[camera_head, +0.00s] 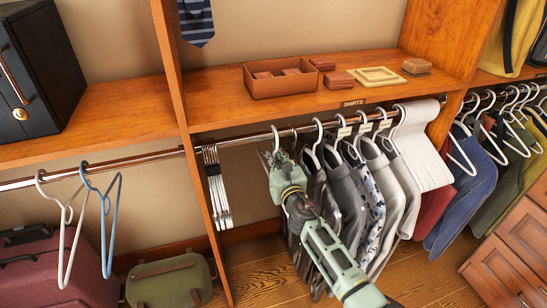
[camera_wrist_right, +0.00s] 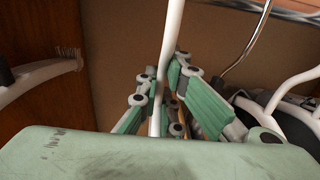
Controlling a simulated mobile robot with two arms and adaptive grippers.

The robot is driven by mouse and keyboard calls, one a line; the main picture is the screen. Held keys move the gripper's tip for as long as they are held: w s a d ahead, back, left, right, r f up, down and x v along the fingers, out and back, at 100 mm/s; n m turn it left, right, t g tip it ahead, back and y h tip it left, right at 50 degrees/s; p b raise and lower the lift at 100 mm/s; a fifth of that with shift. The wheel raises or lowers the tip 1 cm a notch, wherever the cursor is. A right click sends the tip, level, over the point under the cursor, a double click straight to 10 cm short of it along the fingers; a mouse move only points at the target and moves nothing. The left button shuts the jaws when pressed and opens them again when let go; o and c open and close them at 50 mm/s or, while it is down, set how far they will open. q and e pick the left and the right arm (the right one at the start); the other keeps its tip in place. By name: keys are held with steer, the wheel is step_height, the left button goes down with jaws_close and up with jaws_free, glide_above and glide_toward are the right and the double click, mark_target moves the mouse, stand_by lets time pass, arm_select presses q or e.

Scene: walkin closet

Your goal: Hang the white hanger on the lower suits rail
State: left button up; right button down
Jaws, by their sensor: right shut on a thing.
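My right gripper (camera_head: 276,163) is shut on a white hanger, just below the middle rail (camera_head: 255,138). In the right wrist view, a white bar of this hanger (camera_wrist_right: 172,42) runs between the green fingers (camera_wrist_right: 165,95). In the head view the hanger's hook (camera_head: 275,136) shows at the rail's height, left of the hung shirts; I cannot tell whether it rests on the rail. The gripper and arm hide most of its body. A label above this rail reads "SHIRTS" (camera_head: 353,103); no suits label is readable. My left gripper is not in view.
Shirts (camera_head: 400,180) on white hangers crowd the rail right of my gripper. Thin hangers (camera_head: 217,190) hang by the wooden divider (camera_head: 188,130). The left rail (camera_head: 130,160) carries a white hanger (camera_head: 65,230) and a blue hanger (camera_head: 107,220), with free room beside them.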

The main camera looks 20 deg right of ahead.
steer(key=shift+r, duration=0.1)
steer(key=shift+r+p, duration=1.85)
steer(key=shift+p, duration=0.05)
steer(key=shift+s+d+p, duration=0.1)
steer(key=shift+s+p, duration=0.75)
steer(key=shift+s, duration=1.85)
steer(key=s+b, duration=0.1)
steer(key=s, duration=1.8)
steer(key=shift+s+d, duration=0.35)
